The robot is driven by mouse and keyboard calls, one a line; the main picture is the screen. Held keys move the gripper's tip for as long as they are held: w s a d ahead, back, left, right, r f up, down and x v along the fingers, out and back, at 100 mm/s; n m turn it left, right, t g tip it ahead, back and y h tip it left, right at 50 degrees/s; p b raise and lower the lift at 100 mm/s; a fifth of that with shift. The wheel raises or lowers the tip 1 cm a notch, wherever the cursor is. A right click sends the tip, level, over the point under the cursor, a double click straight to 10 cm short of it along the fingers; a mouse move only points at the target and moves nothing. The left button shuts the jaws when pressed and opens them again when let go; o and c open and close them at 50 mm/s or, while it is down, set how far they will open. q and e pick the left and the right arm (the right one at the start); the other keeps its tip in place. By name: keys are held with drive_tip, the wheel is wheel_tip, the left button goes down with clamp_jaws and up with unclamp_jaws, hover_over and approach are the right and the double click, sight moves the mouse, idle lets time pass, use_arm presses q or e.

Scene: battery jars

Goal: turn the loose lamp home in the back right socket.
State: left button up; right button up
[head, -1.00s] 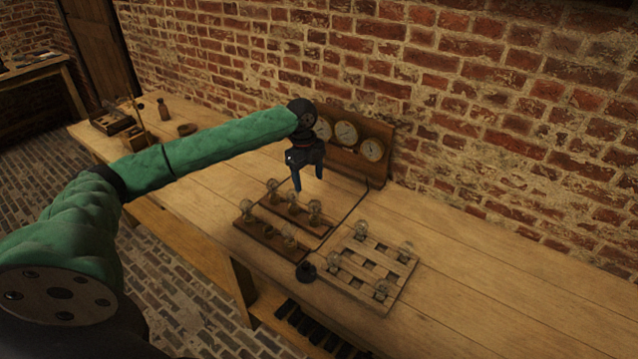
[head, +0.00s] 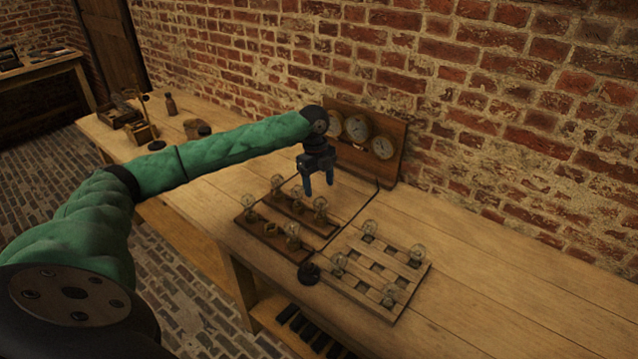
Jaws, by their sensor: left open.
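A dark wooden socket board lies on the bench in two strips, a back strip (head: 303,208) and a front strip (head: 263,240). The back strip bears several clear glass lamps. The lamp in the back right socket (head: 320,208) stands at that strip's right end; whether it sits loose or tilted is too small to tell. The front strip has a lamp (head: 248,202) at its left and another lamp (head: 292,236) at its right, with a lampless socket between. My left gripper (head: 319,189) points down, open and empty, just above the back right lamp, apparently apart from it.
A pale slatted rack (head: 376,266) with several lamps stands to the right. A small dark round object (head: 308,272) sits by its front corner. A board with dials (head: 372,140) stands behind, against the brick wall. The bench's right end is clear.

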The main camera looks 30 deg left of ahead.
sight(320, 199)
use_arm(q)
drive_tip(key=shift+s+d+f+p, duration=0.15)
drive_tip(key=shift+f+p, duration=0.45)
drive_tip(key=shift+f, duration=1.2)
drive_tip(key=shift+d+f+p, duration=0.25)
drive_tip(key=shift+f+p, duration=0.3)
drive_tip(key=shift+f, duration=1.25)
use_arm(e)
drive_tip(key=shift+t, duration=0.3)
drive_tip(key=shift+s+d+f, duration=0.25)
drive_tip(key=shift+d+f, duration=0.05)
drive_tip(key=shift+f, duration=0.6)
drive_tip(key=shift+s+d+f, duration=0.25)
drive_tip(key=shift+f, duration=0.7)
drive_tip(key=shift+s+d+f, duration=0.25)
drive_tip(key=shift+d+f, duration=0.05)
drive_tip(key=shift+f, duration=0.6)
use_arm(q)
drive_tip(key=c, duration=1.2)
drive_tip(key=shift+o, duration=0.2)
drive_tip(key=shift+r+m, duration=0.15)
drive_tip(key=shift+m, duration=0.25)
drive_tip(key=m+p, duration=0.1)
drive_tip(key=m, duration=0.2)
drive_tip(key=shift+m+g, duration=0.3)
drive_tip(key=shift+m, duration=1)
use_arm(e)
drive_tip(key=shift+r, duration=0.75)
use_arm(q)
drive_tip(key=shift+y+p, duration=0.3)
